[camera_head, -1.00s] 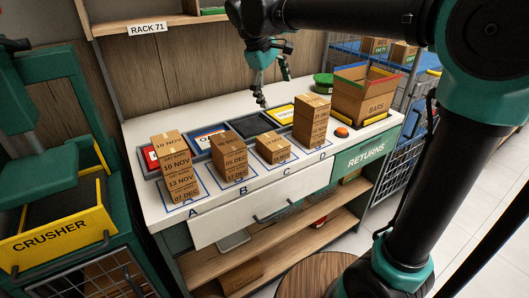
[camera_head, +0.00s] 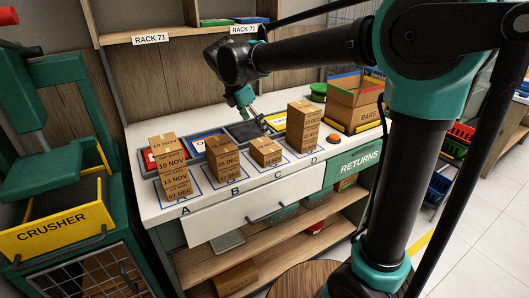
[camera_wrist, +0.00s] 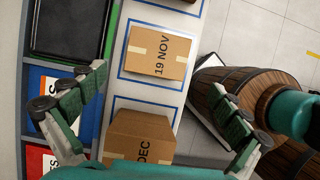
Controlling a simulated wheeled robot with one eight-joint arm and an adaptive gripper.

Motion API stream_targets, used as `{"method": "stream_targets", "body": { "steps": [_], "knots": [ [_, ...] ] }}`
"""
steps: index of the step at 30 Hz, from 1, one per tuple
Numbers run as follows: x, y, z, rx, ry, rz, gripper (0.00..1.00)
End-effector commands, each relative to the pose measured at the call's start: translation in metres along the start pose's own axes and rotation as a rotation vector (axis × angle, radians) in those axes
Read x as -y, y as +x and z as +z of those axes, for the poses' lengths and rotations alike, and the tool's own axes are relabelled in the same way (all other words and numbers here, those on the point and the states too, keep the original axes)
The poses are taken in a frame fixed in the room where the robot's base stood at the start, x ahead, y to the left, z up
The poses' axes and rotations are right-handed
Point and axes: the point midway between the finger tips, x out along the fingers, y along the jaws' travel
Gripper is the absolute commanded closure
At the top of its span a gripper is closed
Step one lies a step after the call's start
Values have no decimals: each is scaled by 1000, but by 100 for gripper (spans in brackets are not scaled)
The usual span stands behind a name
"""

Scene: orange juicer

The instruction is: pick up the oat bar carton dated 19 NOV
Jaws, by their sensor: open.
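The oat bar carton dated 19 NOV (camera_wrist: 157,52) lies inside a blue outlined square in the wrist view, its label facing up. In the head view it is the low brown carton (camera_head: 266,152) at mark C. My gripper (camera_wrist: 156,85) is open and empty, its two fingers spread wide on either side in the wrist view. In the head view my gripper (camera_head: 255,113) hangs behind and above the carton, apart from it. The carton's underside is hidden.
A short stack (camera_head: 224,160) at B, with a DEC label, stands left of the carton. Taller stacks stand at A (camera_head: 173,170) and D (camera_head: 303,125). A dark tray (camera_head: 240,134) lies behind C. An orange button (camera_head: 332,138) is right of D.

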Motion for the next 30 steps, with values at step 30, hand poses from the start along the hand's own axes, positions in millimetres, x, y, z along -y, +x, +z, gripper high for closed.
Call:
{"method": "stream_targets", "body": {
  "steps": [30],
  "knots": [
    [-3,118,-2,0,1,1,0]
  ]
}}
